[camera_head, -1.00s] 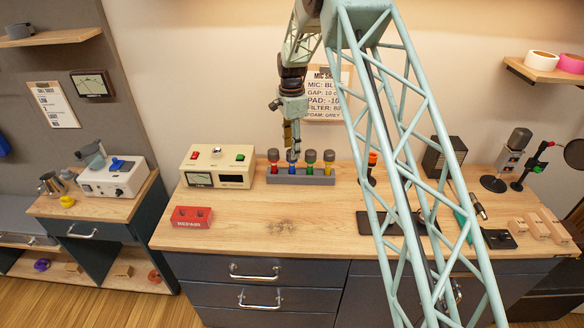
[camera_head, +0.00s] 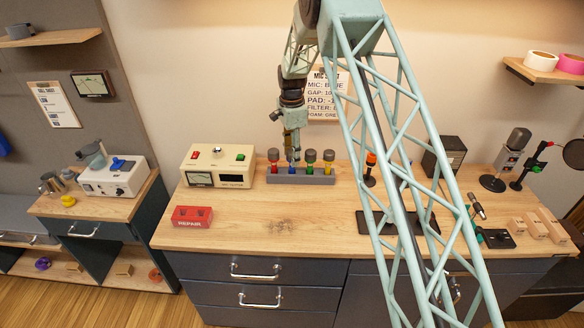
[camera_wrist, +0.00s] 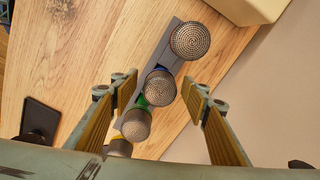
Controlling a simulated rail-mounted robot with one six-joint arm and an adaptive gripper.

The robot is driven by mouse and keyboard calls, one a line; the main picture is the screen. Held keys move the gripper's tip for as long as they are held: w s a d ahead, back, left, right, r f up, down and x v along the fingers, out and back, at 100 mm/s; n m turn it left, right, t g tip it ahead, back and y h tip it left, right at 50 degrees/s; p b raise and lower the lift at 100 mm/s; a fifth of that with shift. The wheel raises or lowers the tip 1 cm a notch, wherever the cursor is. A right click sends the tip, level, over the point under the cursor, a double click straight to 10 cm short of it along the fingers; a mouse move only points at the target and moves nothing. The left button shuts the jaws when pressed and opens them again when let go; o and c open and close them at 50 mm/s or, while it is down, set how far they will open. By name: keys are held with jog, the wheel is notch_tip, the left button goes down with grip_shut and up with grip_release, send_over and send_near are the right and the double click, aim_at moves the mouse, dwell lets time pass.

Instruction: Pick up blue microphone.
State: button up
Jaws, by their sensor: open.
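The blue microphone (camera_wrist: 160,87) stands in a grey rack, its round mesh head up and a blue band showing below. In the wrist view it lies between the two fingers of my gripper (camera_wrist: 159,88), with a gap on each side. In the head view my gripper (camera_head: 292,148) hangs over the blue microphone (camera_head: 291,164) and partly hides it. The gripper is open and holds nothing. The red microphone (camera_head: 273,163) is to its left; the green (camera_head: 310,165) and yellow (camera_head: 328,165) ones are to its right. The grey rack (camera_head: 300,177) holds them all.
A cream meter box (camera_head: 218,168) stands close left of the rack. A red repair block (camera_head: 192,217) sits in front. An orange-topped stand (camera_head: 370,165), a dark pad (camera_head: 378,222) and wooden blocks (camera_head: 534,227) are to the right. The front middle of the bench is clear.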

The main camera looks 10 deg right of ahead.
jog(key=shift+c, duration=0.5)
jog(key=c, duration=1.2)
jog(key=shift+r, duration=0.2)
jog(key=shift+c, duration=0.2)
jog(key=shift+r+b, duration=0.6)
jog(key=shift+r, duration=4.25)
